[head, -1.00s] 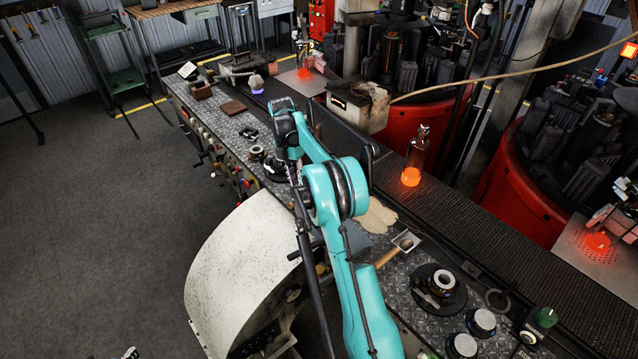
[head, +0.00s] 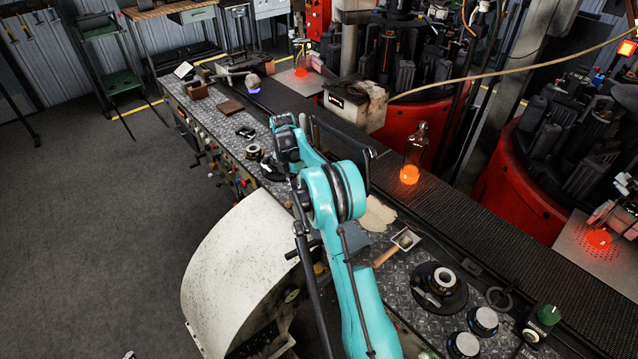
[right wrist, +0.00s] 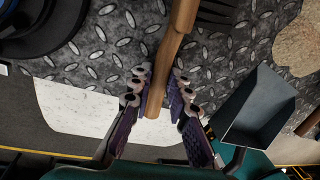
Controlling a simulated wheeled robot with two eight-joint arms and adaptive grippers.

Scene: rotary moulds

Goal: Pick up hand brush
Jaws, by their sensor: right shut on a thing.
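The hand brush has a wooden handle (right wrist: 178,35) and dark bristles (right wrist: 215,10), seen at the top of the right wrist view. My right gripper (right wrist: 165,98) has its fingers closed on both sides of the lower handle, near its end. The brush is over the metal tread plate (right wrist: 115,45); I cannot tell whether it touches it. In the head view, my teal right arm hides the gripper and the brush. A small grey sliver at the bottom left edge of the head view may be part of my left gripper (head: 129,355), too little to judge.
A dark dustpan (right wrist: 255,105) lies right of the gripper. On the bench are a wooden-handled scoop (head: 388,255), a round black mould part (head: 440,290) and several knobs. A glowing bottle (head: 411,165) stands on the conveyor (head: 470,220). A pale curved cover (head: 225,265) is in front.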

